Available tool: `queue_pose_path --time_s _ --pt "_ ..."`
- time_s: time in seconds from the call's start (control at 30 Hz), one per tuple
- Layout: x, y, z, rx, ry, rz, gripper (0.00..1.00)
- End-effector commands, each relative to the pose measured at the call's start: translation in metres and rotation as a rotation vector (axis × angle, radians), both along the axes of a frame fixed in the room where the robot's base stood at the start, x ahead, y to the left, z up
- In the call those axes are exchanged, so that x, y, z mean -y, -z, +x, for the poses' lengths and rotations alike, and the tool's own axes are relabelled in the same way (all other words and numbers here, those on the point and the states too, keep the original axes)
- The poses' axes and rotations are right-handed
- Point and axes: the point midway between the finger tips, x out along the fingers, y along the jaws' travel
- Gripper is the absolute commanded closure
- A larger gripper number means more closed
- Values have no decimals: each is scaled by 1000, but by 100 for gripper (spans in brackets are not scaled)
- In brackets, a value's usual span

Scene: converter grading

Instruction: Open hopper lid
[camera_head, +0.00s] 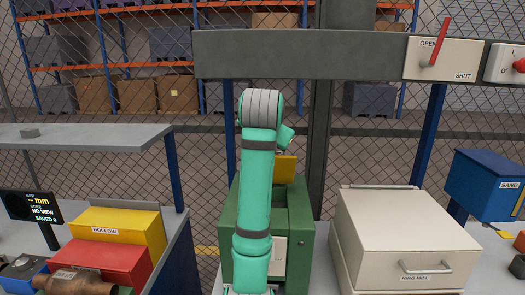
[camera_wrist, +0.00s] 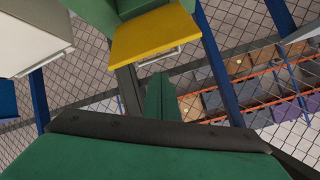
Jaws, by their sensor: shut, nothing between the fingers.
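The green hopper machine (camera_head: 300,215) stands in the middle of the head view, partly hidden by my arm. A yellow lid (camera_head: 287,170) shows at its upper part, just right of my arm. In the wrist view the yellow lid (camera_wrist: 155,42) is near the top, against a green body, with a thin metal handle (camera_wrist: 165,55) along its edge. My gripper (camera_wrist: 160,77) is shut and empty, its fingertips a little below the lid and handle in that view. I cannot tell whether they touch. My arm hides the gripper in the head view.
A cream ring mill box (camera_head: 395,235) stands right of the hopper, with a blue sand bin (camera_head: 485,187) beyond it. Yellow (camera_head: 120,228) and red (camera_head: 100,262) bins are at left. A grey beam (camera_head: 300,55) with an open/shut lever (camera_head: 436,45) spans above.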

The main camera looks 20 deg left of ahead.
Motion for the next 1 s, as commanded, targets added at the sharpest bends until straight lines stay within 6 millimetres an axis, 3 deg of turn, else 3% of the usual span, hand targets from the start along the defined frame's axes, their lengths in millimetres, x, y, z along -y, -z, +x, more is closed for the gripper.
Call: queue_pose_path --time_s 0.13,0.3,0.53,0.77,1.0 --pt "-9 -14 -24 -46 179 322 100" --pt "-10 -15 -46 -129 387 666 100" --pt "-9 -9 -60 -196 531 886 100" --pt "-11 2 -44 -202 545 901 100" --pt "-20 24 -10 -203 544 899 100"
